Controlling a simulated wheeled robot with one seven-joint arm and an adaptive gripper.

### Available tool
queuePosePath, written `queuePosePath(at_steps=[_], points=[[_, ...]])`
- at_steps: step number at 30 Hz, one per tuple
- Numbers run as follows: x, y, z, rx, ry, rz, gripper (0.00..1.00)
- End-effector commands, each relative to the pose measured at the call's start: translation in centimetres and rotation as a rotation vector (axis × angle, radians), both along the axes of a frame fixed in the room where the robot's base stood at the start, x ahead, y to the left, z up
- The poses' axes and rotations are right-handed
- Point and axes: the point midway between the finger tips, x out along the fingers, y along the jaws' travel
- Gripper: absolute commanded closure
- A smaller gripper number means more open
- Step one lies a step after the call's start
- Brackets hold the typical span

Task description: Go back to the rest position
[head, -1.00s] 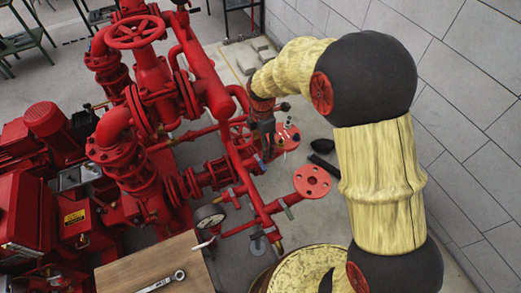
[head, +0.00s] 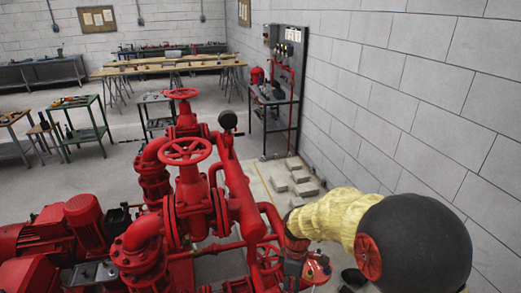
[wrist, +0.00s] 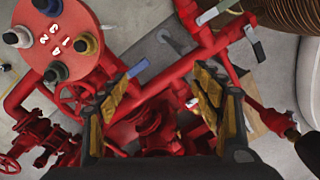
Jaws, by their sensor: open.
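My arm reaches in from the lower right of the head view, bent toward the red pumpset (head: 187,205). My gripper (wrist: 160,82) shows in the wrist view with its two yellow-and-dark fingers spread apart. Nothing is held between them. Beyond the fingers are red pipes and a handwheel (wrist: 78,97). In the head view the gripper end is beside the pumpset's right side, low in the picture, and its fingers cannot be made out there.
A round red plate with numbered knobs (wrist: 62,35) is at the upper left of the wrist view. In the head view, a grey block wall (head: 420,90) runs along the right. Grey blocks (head: 300,178) lie on the floor. Workbenches (head: 165,68) stand at the back.

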Motion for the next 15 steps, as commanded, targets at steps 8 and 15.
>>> queuePosePath(at_steps=[8, 15], points=[[-7.1, -2.8, 8.4, -0.019, -0.078, -0.676, 0.34], [-13.2, -5.4, 14.4, 0.051, -0.196, -1.075, 0.34]])
